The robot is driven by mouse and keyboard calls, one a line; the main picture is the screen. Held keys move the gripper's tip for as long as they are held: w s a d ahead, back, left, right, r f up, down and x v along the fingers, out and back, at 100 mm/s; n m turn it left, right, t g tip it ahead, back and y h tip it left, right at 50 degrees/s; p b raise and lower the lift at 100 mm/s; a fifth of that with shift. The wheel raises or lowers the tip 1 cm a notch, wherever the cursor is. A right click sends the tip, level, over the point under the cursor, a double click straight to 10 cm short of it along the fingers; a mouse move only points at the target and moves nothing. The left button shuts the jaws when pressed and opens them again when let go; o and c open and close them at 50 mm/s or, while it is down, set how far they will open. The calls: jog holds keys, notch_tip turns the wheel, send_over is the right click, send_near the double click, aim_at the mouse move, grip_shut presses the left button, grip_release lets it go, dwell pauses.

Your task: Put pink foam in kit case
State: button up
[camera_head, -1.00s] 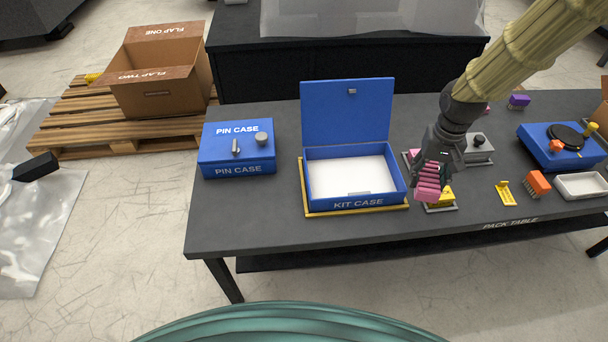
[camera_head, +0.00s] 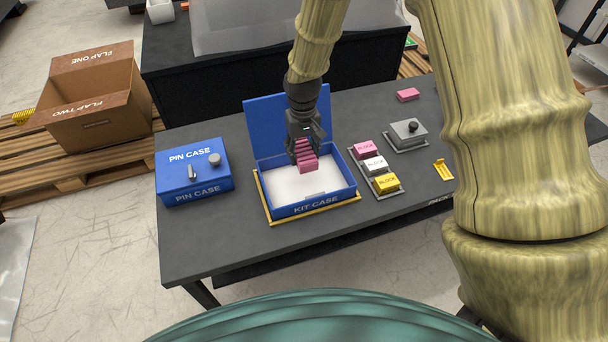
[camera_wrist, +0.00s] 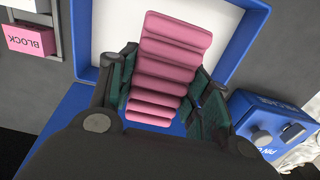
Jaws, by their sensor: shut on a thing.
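The pink foam (camera_head: 307,163) is a ribbed pink piece held between the fingers of my gripper (camera_head: 304,150). In the wrist view the foam (camera_wrist: 170,70) sits between the two dark green fingers, with my gripper (camera_wrist: 162,95) shut on it. The blue kit case (camera_head: 312,207) stands open on the table, its lid (camera_head: 265,122) raised at the back. My gripper and the foam are over the case's white interior, apart from its floor as far as I can tell. The white floor and blue rim (camera_wrist: 247,45) also show behind the foam in the wrist view.
A closed blue pin case (camera_head: 192,180) stands left of the kit case. To the right is a tray with pink (camera_head: 366,149), white (camera_head: 375,164) and yellow (camera_head: 387,183) blocks. A grey box (camera_head: 408,133) and another pink piece (camera_head: 407,94) lie farther right.

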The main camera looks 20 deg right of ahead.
aim_at(303, 178)
jog(key=shift+w+p, duration=0.3)
jog(key=shift+p, duration=0.05)
jog(key=shift+d+f, duration=0.1)
jog(key=shift+f, duration=0.2)
jog(key=shift+w+f, duration=0.1)
jog(key=shift+f, duration=4.6)
jog(key=shift+f, duration=0.15)
jog(key=o, duration=0.8)
notch_tip(303, 178, up, 12)
jog(key=shift+r, duration=0.15)
